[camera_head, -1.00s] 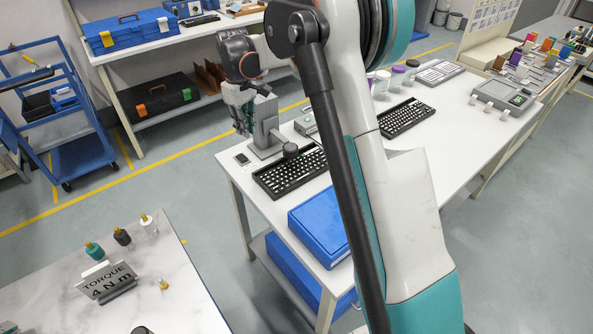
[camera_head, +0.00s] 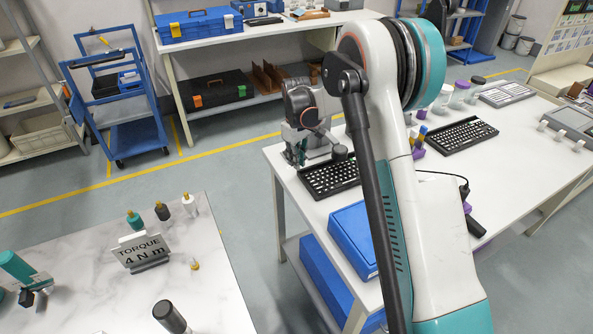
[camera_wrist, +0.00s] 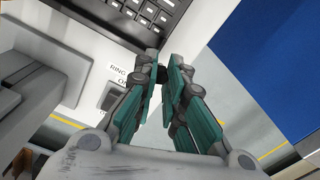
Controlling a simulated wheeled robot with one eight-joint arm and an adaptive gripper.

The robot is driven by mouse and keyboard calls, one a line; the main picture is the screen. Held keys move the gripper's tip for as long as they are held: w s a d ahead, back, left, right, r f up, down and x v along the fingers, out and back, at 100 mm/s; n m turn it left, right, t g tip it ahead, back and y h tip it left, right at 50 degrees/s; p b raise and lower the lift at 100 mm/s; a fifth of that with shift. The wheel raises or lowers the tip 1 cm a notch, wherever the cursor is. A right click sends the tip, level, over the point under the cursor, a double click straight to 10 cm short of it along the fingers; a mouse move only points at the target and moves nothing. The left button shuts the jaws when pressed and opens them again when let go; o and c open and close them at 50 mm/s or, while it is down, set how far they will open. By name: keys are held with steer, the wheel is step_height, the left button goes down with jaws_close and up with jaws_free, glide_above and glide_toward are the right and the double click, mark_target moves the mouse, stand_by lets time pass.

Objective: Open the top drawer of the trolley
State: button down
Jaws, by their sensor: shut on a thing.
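A blue wheeled trolley (camera_head: 135,138) stands on the floor at the back left in the head view, well away from my gripper. It has a top shelf and a lower shelf, with dark and blue bins between them. I cannot make out a drawer front on it. My gripper (camera_head: 298,152) hangs over the left end of the white workbench, beside a black keyboard (camera_head: 332,180). In the wrist view, the teal fingers of my gripper (camera_wrist: 161,76) come together at the tips on a small dark thing (camera_wrist: 160,73), too small to identify.
A marble-topped table (camera_head: 110,300) with bottles and a torque sign (camera_head: 146,250) fills the front left. Blue boxes (camera_head: 355,240) sit on and under the white workbench (camera_head: 420,178). A shelf bench with toolboxes stands behind. Grey floor is clear between the tables and the trolley.

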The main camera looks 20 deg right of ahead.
step_height(320, 180, down, 4)
steer(key=shift+r+b, duration=0.15)
steer(key=shift+b, duration=0.45)
steer(key=shift+s+f, duration=0.2)
steer(key=shift+s, duration=0.05)
steer(key=c, duration=1.7)
jaws_free()
steer(key=shift+o, duration=0.2)
steer(key=shift+w+f, duration=0.2)
steer(key=shift+r, duration=0.2)
